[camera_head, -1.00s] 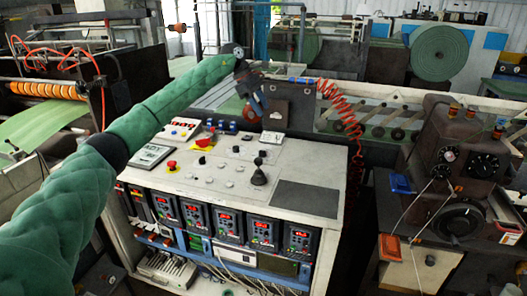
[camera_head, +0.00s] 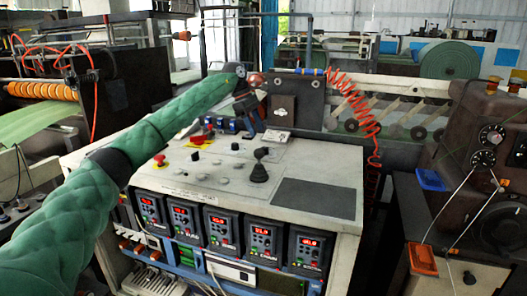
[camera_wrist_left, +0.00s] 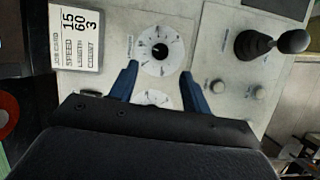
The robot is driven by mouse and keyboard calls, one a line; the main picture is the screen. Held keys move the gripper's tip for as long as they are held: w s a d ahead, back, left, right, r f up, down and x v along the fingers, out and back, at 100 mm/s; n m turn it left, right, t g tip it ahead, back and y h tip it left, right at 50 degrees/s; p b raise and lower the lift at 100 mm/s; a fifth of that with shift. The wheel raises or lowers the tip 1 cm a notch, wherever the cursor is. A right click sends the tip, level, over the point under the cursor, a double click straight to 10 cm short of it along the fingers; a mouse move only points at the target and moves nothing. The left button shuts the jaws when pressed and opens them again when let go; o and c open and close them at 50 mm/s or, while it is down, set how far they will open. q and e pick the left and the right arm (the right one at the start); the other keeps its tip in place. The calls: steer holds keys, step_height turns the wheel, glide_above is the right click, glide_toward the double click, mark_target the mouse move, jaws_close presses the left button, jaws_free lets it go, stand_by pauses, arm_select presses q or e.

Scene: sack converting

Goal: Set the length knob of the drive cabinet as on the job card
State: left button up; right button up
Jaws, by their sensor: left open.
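The drive cabinet (camera_head: 330,170) has a white top with knobs, buttons and a black joystick (camera_head: 260,168). My left gripper (camera_head: 250,112) reaches over the back of this top. In the left wrist view its open blue fingers (camera_wrist_left: 160,72) point at a round white dial with a dark centre knob (camera_wrist_left: 160,48), and they hold nothing. The dial's printed label and setting are too small to read. A second dial (camera_wrist_left: 152,97) is partly hidden by the gripper. The job card (camera_wrist_left: 76,35) reads speed 15, length 60, count 3. My right gripper is not in view.
The joystick also shows in the left wrist view (camera_wrist_left: 260,42), right of the dial. A red coiled hose (camera_head: 360,112) hangs behind the cabinet. A dark machine (camera_head: 475,150) stands to the right. A row of red-lit drive displays (camera_head: 215,228) fills the cabinet front.

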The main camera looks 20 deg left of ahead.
mark_target(264, 148)
arm_select(q)
steer(key=shift+p+x, duration=0.4)
steer(key=shift+x, duration=3.4)
steer(key=shift+s, duration=0.1)
steer(key=c, duration=1)
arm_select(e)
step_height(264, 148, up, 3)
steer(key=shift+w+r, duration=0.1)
